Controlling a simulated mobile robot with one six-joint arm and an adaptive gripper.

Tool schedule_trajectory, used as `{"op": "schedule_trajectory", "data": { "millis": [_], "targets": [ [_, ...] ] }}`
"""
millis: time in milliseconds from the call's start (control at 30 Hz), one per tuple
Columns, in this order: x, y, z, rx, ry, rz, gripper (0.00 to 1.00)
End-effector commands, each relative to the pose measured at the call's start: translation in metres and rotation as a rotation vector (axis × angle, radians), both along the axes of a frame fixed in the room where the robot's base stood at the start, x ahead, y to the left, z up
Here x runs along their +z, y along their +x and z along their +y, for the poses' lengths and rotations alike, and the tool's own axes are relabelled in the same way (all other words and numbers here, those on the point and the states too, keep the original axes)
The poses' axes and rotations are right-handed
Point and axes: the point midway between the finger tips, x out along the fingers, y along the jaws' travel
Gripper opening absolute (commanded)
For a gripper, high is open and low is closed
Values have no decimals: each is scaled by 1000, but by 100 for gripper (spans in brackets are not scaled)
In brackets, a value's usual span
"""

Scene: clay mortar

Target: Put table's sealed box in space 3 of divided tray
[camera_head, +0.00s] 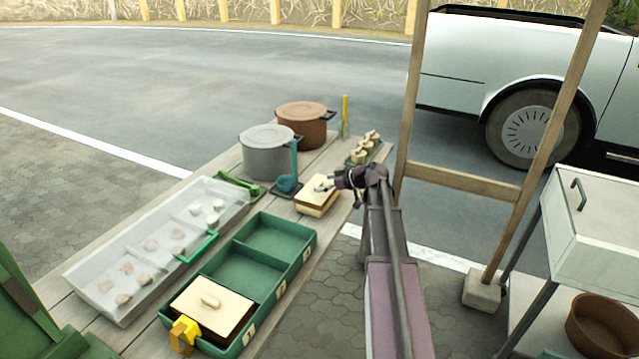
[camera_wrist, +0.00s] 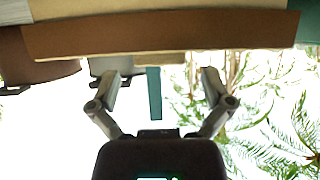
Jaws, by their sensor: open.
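The box on the table (camera_head: 313,198) has a cream lid and a brown body. It stands near the table's right edge in the head view. My gripper (camera_head: 322,185) is at this box's lid, partly covering it. In the wrist view, which looks upside down, the brown box (camera_wrist: 160,35) spans the top. My open gripper (camera_wrist: 160,74) has its fingers spread with nothing between them; contact cannot be told. The green divided tray (camera_head: 233,243) has three compartments in a row. The nearest holds another cream-lidded box (camera_head: 212,304); the middle and far ones look empty. The tray's tag digits are hard to read.
A yellow clip (camera_head: 185,334) sits at the tray's near end. A clear bin (camera_head: 107,277) with several lumps lies left of the tray.

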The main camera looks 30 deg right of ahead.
Motion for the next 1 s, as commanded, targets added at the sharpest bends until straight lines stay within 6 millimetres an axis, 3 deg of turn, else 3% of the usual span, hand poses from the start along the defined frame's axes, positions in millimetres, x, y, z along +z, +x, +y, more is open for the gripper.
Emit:
{"op": "schedule_trajectory", "data": {
  "millis": [500, 1000],
  "targets": [
    [38, -58, -45, -2, 1, -1, 100],
    [44, -71, -55, 0, 1, -1, 100]
  ]
}}
